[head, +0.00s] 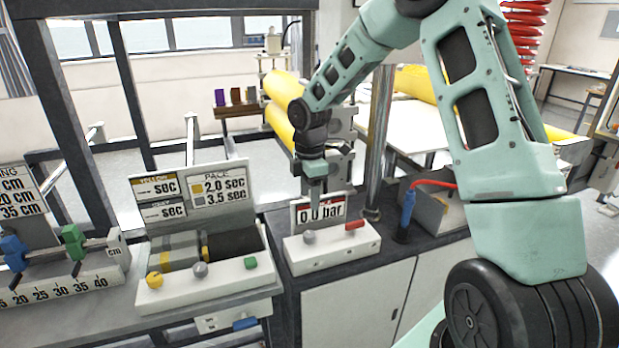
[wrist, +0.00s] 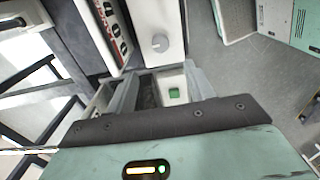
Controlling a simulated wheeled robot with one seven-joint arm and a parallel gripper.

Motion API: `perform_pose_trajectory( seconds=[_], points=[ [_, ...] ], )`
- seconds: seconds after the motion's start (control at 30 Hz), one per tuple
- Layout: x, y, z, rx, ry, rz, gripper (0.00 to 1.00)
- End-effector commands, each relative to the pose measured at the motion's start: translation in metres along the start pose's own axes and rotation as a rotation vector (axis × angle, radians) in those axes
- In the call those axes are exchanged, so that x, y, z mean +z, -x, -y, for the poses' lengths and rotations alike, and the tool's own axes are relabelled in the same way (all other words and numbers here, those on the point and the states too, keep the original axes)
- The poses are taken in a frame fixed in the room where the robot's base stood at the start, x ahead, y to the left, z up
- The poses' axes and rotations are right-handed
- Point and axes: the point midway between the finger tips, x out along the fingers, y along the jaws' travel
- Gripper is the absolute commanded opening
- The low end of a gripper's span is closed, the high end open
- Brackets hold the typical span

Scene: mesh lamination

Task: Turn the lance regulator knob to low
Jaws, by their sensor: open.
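The lance regulator is a white box (head: 332,255) with a sign reading 0.0 bar (head: 320,212) behind it. A round grey knob (head: 309,237) sits on the box top at the left, and a red lever (head: 355,225) at the right. My gripper (head: 314,188) points down in front of the sign, above and apart from the grey knob. In the wrist view the grey knob (wrist: 160,43) lies just beyond my open, empty fingers (wrist: 158,80). The red lever is out of that view. I cannot read the knob's setting.
Left of the regulator stands another white control box (head: 205,283) with yellow, grey and green knobs. A blue lance (head: 408,212) with a red hose stands to the right. A metal post (head: 380,135) rises behind the regulator.

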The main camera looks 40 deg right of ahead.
Motion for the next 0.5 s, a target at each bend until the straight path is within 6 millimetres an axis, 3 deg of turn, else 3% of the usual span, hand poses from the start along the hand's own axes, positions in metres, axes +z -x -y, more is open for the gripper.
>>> perform_pose_trajectory(
  seconds=[0.23, 0.5],
  points=[
    [0.001, 0.043, -0.001, 0.003, -0.001, 0.001, 0.53],
    [0.000, 0.056, 0.000, 0.000, 0.001, 0.000, 0.53]
  ],
)
